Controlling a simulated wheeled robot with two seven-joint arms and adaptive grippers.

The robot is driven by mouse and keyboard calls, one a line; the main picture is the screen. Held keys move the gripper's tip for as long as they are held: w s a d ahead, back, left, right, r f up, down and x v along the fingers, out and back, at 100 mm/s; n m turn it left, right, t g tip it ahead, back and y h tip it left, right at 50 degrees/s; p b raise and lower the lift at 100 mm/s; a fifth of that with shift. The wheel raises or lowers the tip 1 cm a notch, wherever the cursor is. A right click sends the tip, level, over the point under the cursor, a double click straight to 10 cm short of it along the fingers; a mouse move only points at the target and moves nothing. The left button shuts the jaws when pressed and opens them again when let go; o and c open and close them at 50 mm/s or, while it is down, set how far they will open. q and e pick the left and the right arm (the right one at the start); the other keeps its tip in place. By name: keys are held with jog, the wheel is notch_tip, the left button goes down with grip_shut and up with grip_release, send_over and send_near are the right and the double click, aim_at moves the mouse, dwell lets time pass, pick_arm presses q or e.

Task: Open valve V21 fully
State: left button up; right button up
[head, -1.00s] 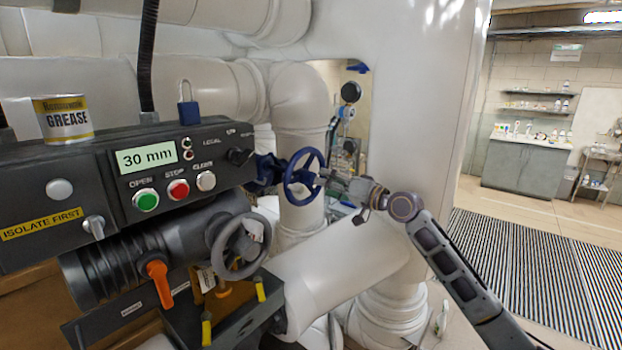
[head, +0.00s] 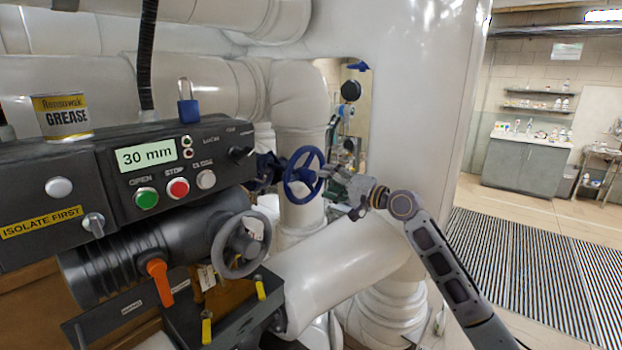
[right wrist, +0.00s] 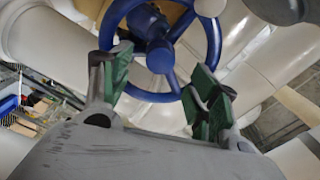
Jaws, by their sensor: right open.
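A blue handwheel (head: 303,153) stands upright on a blue valve stem in front of a white pipe, right of the black control box. No V21 tag is legible. My right gripper (head: 329,182) is just right of the wheel's rim, coming from the right. In the right wrist view my right gripper (right wrist: 163,62) is open with green pads, its fingers apart and nothing between them. The blue wheel (right wrist: 218,38) lies just beyond the fingertips, with its hub facing me; contact cannot be told. My left gripper is not in view.
The control box (head: 110,180) shows "30 mm" and has OPEN, STOP and CLOSE buttons. A grey handwheel (head: 262,240) and an orange lever (head: 160,280) sit below it. A grease tin (head: 62,117) stands on top. A thick white pipe (head: 335,265) runs under my arm.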

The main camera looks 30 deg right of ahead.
aim_at(314, 177)
jog(key=shift+x, duration=3.35)
jog(key=shift+r, duration=0.1)
